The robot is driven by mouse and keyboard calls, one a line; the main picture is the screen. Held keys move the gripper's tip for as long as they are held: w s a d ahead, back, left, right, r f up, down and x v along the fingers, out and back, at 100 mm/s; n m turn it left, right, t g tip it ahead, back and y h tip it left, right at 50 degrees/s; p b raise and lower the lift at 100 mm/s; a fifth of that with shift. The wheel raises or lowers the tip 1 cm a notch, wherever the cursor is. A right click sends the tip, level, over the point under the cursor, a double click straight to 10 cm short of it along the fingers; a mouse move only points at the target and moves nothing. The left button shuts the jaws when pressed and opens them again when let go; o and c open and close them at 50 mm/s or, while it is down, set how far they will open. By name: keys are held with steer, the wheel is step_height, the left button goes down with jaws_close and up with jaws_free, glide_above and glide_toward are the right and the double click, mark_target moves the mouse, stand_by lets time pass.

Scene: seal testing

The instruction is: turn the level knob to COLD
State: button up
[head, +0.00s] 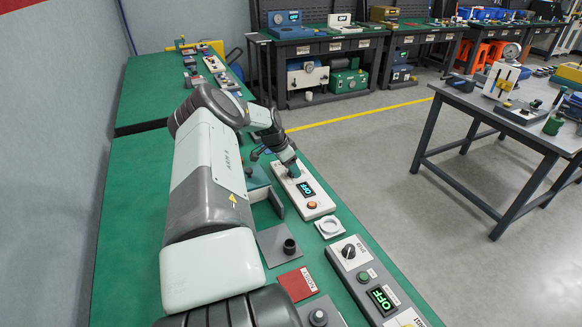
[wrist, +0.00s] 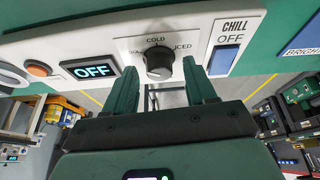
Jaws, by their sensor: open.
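The level knob (wrist: 159,63) is dark and round, on a white panel (wrist: 190,32) in the wrist view. COLD is printed above it, ICED to its right, and a partly hidden word to its left. Which way its pointer faces is hard to tell. My gripper (wrist: 162,76) is open, with one green finger on each side of the knob, apparently with gaps to it. In the head view my gripper (head: 291,170) is at the far end of the white panel (head: 323,203) and hides the knob there.
Left of the knob are an OFF display (wrist: 92,71) and an orange button (wrist: 39,70); right of it is a blue switch (wrist: 222,61) labelled CHILL OFF.

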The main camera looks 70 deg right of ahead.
jaws_close()
steer(key=shift+m, duration=0.3)
steer(key=m+y, duration=0.1)
steer(key=m, duration=0.2)
steer(key=shift+d+m+g, duration=0.1)
steer(key=shift+m+g, duration=0.3)
steer(key=shift+m+y, duration=0.6)
steer(key=shift+m, duration=0.4)
steer(key=shift+m+y, duration=0.3)
steer(key=shift+m, duration=0.2)
jaws_free()
